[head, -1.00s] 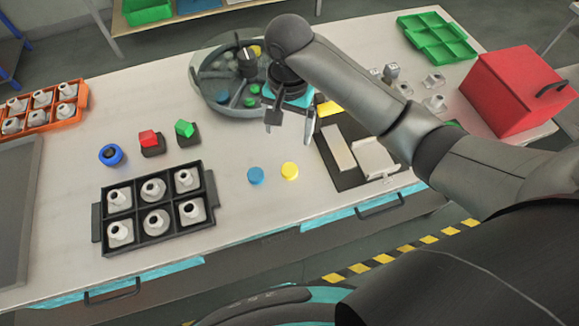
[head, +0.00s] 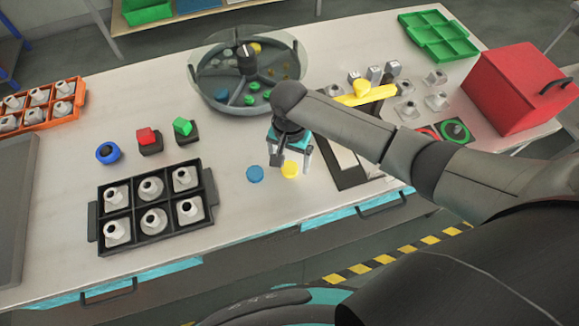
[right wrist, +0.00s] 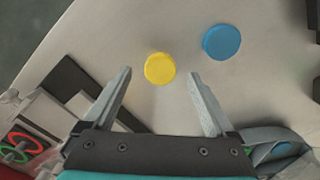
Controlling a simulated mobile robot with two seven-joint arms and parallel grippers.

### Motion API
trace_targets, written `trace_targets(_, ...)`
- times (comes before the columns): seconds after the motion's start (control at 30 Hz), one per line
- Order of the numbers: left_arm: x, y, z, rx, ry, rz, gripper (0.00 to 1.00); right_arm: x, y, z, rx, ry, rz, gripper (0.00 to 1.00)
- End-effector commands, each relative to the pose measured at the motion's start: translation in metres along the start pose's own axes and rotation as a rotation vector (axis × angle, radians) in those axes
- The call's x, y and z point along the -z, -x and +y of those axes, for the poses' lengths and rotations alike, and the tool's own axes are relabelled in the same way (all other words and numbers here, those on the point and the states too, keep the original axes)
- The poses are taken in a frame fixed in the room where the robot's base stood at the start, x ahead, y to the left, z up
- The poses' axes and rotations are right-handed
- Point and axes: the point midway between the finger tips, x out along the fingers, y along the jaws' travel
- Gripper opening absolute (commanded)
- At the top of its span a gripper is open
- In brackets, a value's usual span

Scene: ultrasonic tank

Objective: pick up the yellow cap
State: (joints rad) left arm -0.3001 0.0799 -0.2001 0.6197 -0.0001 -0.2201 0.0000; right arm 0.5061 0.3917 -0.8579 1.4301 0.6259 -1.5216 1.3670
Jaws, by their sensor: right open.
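The yellow cap (head: 290,170) lies flat on the pale table near the front edge. A blue cap (head: 255,174) lies just left of it, apart from it. In the right wrist view the yellow cap (right wrist: 160,68) is ahead of and roughly between the open fingertips, and the blue cap (right wrist: 221,42) is up and to the right. My right gripper (head: 293,163) is open and empty, close above the yellow cap and partly overlapping it in the head view; it also shows in the right wrist view (right wrist: 160,75). My left gripper is not in view.
A black tray (head: 160,235) of white fittings stands to the left. A round divided tank (head: 207,92) is behind. A red box (head: 512,88) and a green tray (head: 440,37) stand at the right. The table around the caps is clear.

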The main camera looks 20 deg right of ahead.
Motion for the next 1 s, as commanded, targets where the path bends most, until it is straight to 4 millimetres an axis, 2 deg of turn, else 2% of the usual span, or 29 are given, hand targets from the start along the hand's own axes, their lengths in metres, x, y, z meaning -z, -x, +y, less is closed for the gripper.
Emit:
trace_targets(0.03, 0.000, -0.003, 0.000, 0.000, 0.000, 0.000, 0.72, 0.000, -0.009, 0.000, -0.003, -0.001, 0.000, 0.90)
trace_targets(0.13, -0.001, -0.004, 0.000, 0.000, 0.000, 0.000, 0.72, 0.001, -0.017, 0.000, -0.002, -0.001, 0.001, 0.90)
trace_targets(0.4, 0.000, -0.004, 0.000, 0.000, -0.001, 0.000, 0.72, 0.001, -0.019, 0.000, 0.001, 0.000, 0.002, 0.90)
trace_targets(1.0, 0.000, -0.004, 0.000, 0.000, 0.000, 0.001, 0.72, 0.001, -0.019, 0.000, 0.000, 0.000, 0.001, 0.23)
